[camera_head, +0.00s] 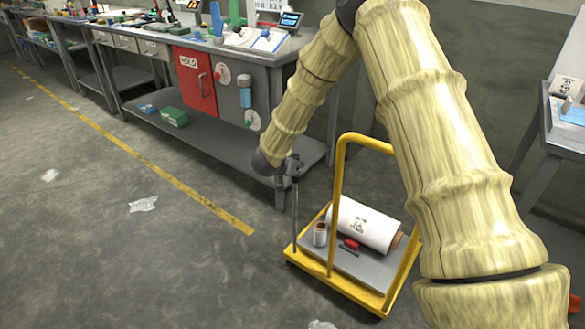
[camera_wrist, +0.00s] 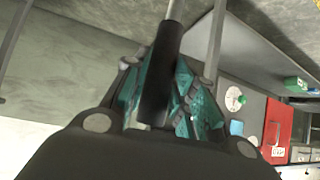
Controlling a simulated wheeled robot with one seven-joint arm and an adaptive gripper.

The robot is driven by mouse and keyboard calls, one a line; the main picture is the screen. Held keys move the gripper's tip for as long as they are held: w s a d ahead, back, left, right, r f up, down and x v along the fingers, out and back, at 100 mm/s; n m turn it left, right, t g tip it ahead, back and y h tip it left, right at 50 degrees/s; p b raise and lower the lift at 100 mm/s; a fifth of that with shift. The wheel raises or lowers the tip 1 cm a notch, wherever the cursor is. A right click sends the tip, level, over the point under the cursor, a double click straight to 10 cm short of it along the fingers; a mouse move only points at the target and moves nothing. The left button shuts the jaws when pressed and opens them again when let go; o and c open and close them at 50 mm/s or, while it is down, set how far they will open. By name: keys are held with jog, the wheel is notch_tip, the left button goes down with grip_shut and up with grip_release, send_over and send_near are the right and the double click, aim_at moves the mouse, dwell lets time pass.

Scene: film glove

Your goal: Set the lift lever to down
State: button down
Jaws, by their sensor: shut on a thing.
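The lift lever (camera_head: 294,220) is a thin grey rod that stands close to upright at the left side of the yellow cart (camera_head: 338,284). Its top end is at my gripper (camera_head: 294,165), beside the cart's tall yellow handle. In the wrist view, my gripper (camera_wrist: 158,85) has teal fingers on both sides of the lever's black grip (camera_wrist: 162,70) and is shut on it. The grey rod runs on past the grip to the top edge of that view. The lower part of the grip is hidden behind the gripper's body.
The cart carries a large white film roll (camera_head: 362,226), a small roll (camera_head: 320,234) and a red item (camera_head: 351,243). A workbench with a red cabinet (camera_head: 194,80) stands behind. Another table (camera_head: 566,132) is at right. Floor at left is mostly clear, with some crumpled film (camera_head: 143,204).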

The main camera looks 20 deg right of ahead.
jog(key=shift+w+a+r, duration=0.2)
jog(key=shift+w+a, duration=0.05)
jog(key=shift+a, duration=0.1)
jog(key=c, duration=1.6)
grip_release()
jog(key=o, duration=0.4)
jog(key=shift+w+a+f, duration=0.1)
jog(key=shift+w+f, duration=0.05)
jog(key=shift+f, duration=0.05)
jog(key=shift+o, duration=0.2)
jog(key=shift+s+d, duration=0.3)
jog(key=v, duration=1.2)
